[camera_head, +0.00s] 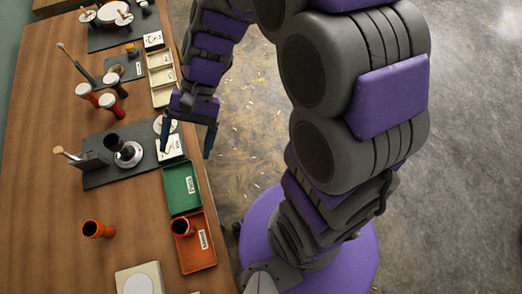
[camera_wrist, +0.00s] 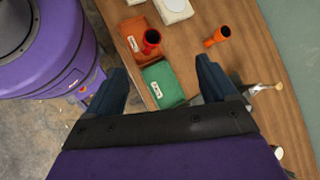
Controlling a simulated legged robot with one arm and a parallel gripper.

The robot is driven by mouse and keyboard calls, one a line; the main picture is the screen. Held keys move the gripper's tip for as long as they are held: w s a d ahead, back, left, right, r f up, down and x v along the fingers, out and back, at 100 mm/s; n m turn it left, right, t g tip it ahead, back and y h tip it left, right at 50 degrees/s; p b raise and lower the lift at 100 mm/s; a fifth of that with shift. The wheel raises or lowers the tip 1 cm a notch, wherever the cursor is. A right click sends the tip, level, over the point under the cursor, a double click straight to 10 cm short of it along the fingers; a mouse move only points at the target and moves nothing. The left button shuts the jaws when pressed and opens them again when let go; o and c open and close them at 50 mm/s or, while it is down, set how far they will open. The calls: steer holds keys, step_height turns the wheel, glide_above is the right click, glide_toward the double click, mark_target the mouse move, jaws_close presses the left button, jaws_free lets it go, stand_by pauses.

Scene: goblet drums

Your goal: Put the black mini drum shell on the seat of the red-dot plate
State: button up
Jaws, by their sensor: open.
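The black mini drum shell (camera_head: 112,141) is a dark goblet in the head view. It appears to stand on a silver round plate (camera_head: 131,161) on a dark grey mat. I cannot make out a red dot on this plate, nor whether the shell is fully seated. My gripper (camera_head: 188,142) is open and empty, to the right of the shell and plate, over the table's front edge. In the wrist view my gripper (camera_wrist: 163,76) shows spread fingers with nothing held between them. The black shell and silver plate are not visible there.
A green tray (camera_head: 181,189) and an orange tray (camera_head: 204,262) line the table edge. A dark red shell (camera_head: 183,227) is in the orange tray. An orange shell (camera_head: 97,229) lies left of it. The lower-left wood is clear.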

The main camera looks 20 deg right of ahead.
steer(key=s+d+r+n+t+h, duration=0.1)
steer(key=s+d+t+h, duration=0.1)
steer(key=s+d, duration=0.4)
steer(key=s+d+r+n+t+h, duration=0.1)
steer(key=s+d+h, duration=0.3)
steer(key=d, duration=0.7)
steer(key=shift+s+d+n+t+h, duration=0.35)
steer(key=shift+s+n+t, duration=0.3)
steer(key=shift+s, duration=0.6)
steer(key=shift+a, duration=0.15)
